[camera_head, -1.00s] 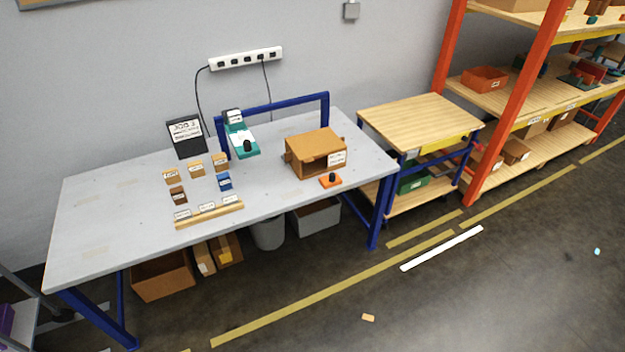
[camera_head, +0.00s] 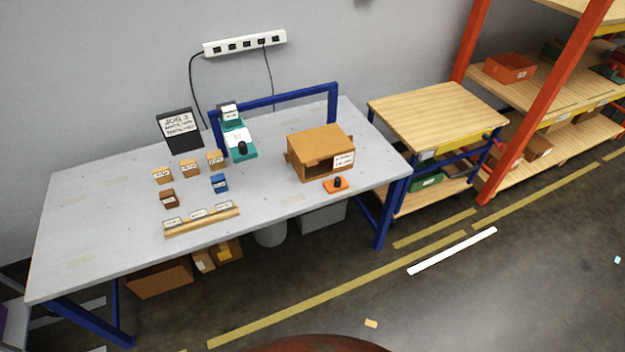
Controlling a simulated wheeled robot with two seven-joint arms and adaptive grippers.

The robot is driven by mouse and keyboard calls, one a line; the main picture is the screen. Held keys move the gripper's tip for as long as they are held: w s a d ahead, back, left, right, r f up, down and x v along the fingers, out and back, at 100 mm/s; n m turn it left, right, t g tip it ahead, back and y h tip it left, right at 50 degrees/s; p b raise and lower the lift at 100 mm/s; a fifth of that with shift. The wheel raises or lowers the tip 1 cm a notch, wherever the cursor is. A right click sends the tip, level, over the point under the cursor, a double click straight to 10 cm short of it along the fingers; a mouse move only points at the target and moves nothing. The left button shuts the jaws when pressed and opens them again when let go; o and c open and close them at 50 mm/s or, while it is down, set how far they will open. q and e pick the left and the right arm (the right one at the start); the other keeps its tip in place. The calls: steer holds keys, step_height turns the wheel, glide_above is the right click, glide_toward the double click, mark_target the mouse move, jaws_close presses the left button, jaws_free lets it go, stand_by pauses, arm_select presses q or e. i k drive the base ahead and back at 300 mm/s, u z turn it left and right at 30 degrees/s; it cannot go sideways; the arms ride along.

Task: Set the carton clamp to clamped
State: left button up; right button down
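A brown carton (camera_head: 308,152) stands on the right part of the grey table, with a white label (camera_head: 344,160) on its right front. A small orange base with a black knob (camera_head: 337,184) sits on the table just in front of the carton. It may be the carton clamp; its setting is too small to read. A teal device with a white face and a black knob (camera_head: 240,148) stands left of the carton, by the blue frame. Neither of my grippers is in view.
The grey table (camera_head: 110,215) also holds a black job sign (camera_head: 180,130), several small labelled blocks and a wooden strip (camera_head: 202,221). A wooden-topped cart (camera_head: 440,110) stands to its right, before an orange-framed shelf (camera_head: 555,90). The floor in front is mostly clear.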

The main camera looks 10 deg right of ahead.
mark_target(338, 184)
steer(key=z, duration=0.15)
steer(key=i, duration=1)
steer(key=z, duration=0.5)
